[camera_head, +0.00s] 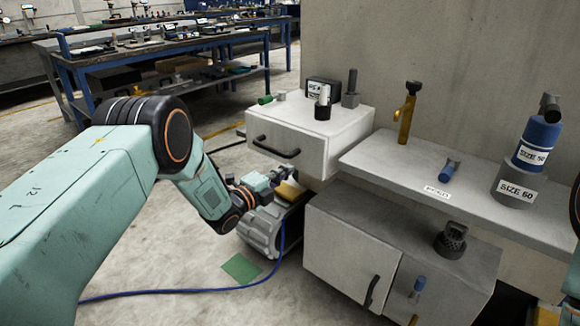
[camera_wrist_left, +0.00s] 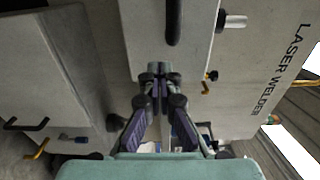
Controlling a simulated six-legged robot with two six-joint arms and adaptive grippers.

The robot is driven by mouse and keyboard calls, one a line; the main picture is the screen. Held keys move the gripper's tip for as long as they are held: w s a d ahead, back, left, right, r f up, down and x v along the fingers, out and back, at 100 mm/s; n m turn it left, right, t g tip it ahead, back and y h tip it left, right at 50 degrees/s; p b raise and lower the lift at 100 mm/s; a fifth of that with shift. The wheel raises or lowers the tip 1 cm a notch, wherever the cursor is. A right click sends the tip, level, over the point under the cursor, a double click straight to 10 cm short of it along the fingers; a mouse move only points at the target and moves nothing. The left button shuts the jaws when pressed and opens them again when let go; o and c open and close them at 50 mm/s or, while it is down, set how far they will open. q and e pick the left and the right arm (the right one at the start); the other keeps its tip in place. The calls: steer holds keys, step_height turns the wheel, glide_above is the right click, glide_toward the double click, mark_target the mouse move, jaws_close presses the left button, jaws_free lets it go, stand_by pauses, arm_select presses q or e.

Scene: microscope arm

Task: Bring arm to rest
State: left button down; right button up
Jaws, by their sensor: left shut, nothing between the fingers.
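My left arm reaches in from the left, bends down at the elbow and ends in front of a white drawer cabinet. My left gripper (camera_head: 287,174) is low beside the cabinet's drawer (camera_head: 284,146), below its dark handle. In the left wrist view the gripper's fingertips (camera_wrist_left: 158,70) are together, with nothing between them. They point towards the pale cabinet face (camera_wrist_left: 145,38). I cannot tell whether they touch it. My right gripper is not in view.
A grey shelf (camera_head: 390,178) carries a blue cylinder on a grey size-marked block (camera_head: 515,185). A lower cabinet (camera_head: 350,258) stands under it. A blue cable (camera_head: 190,292) and a green patch (camera_head: 241,269) lie on the floor. Workbenches (camera_head: 165,50) stand behind; floor between is clear.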

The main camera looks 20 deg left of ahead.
arm_select(q)
steer(key=p+v, duration=0.2)
steer(key=v, duration=0.4)
steer(key=s+f+n+g+y+p, duration=0.1)
steer(key=s+f+n+g+y, duration=0.5)
steer(key=s+f+n, duration=1)
steer(key=s+d+r+n+g+y+p, duration=0.1)
steer(key=s+n+g, duration=0.6)
steer(key=s, duration=2.4)
steer(key=d+r+g+p, duration=0.1)
steer(key=g, duration=0.2)
steer(key=shift+s+g, duration=0.3)
steer(key=shift+s, duration=0.05)
steer(key=shift+d, duration=0.1)
